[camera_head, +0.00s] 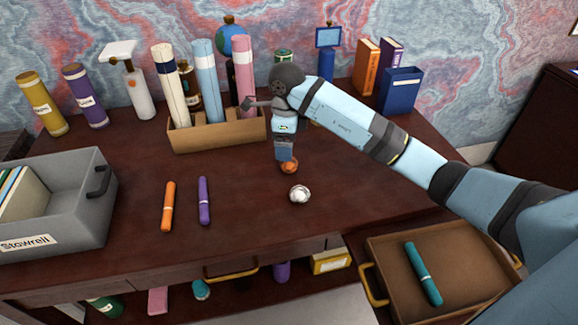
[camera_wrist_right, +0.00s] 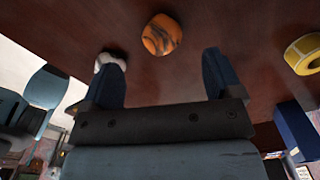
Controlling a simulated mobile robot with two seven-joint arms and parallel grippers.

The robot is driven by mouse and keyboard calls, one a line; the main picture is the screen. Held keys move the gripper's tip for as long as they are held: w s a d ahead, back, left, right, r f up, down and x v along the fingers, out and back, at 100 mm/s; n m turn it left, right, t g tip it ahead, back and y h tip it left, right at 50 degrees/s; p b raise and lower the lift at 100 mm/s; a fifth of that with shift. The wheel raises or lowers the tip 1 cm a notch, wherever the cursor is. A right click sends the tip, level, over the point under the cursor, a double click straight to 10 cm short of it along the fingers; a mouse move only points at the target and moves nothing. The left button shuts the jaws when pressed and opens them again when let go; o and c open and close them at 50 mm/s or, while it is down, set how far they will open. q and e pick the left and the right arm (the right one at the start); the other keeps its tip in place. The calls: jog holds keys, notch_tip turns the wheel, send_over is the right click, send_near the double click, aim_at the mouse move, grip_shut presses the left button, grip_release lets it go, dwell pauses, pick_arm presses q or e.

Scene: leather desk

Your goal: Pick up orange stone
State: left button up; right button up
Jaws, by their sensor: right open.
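The orange stone (camera_head: 289,167) sits on the dark wooden desk, near its middle. My right gripper (camera_head: 285,158) points down just above and behind it, hiding part of it. In the right wrist view the orange stone (camera_wrist_right: 161,34) has dark streaks and lies beyond the fingertips, roughly centred between them. The right gripper (camera_wrist_right: 160,72) is open with nothing between its fingers. My left gripper is not in view.
A white crumpled-looking stone (camera_head: 299,194) lies close in front of the orange one. Orange (camera_head: 168,206) and purple (camera_head: 204,201) markers lie to the left. A wooden holder (camera_head: 218,136) with tall tubes stands behind. A grey bin (camera_head: 75,205) is at left.

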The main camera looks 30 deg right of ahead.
aim_at(289, 164)
jog(key=f, duration=0.4)
jog(key=f+b, duration=0.1)
jog(key=f, duration=0.2)
jog(key=shift+s+d+f, duration=0.1)
jog(key=shift+s+d, duration=0.05)
jog(key=shift+d, duration=0.1)
jog(key=c, duration=1)
jog(key=shift+c, duration=0.2)
